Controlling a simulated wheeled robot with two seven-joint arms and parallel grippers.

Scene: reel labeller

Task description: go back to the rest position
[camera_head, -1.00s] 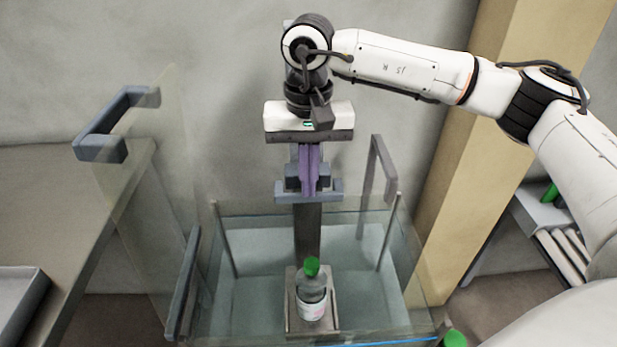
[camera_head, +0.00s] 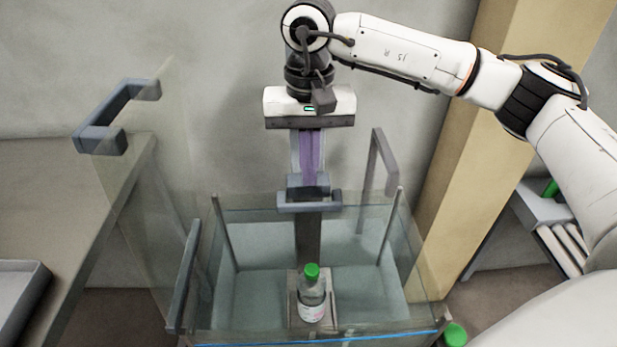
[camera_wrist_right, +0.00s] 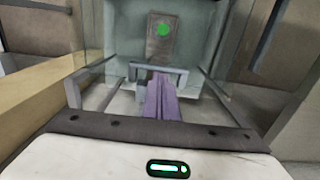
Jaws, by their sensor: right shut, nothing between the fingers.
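My right gripper (camera_head: 311,182) hangs fingers-down over the glass-walled enclosure (camera_head: 230,215). Its purple fingers are shut together with nothing between them. Their tips are by the grey handle (camera_head: 310,203) on the upright post; I cannot tell whether they touch it. In the right wrist view, the fingers (camera_wrist_right: 158,82) also point toward the grey handle (camera_wrist_right: 158,70). A clear bottle (camera_head: 312,300) with a green cap and white label stands upright on a plate inside the enclosure, below the gripper. The green cap (camera_wrist_right: 162,30) shows in the right wrist view. My left gripper is out of view.
A glass panel with a grey handle (camera_head: 115,115) stands at left, before a table (camera_head: 60,190) with a tray (camera_head: 20,290). A tan pillar (camera_head: 490,130) is behind my right arm. Another green cap (camera_head: 455,335) shows at bottom right.

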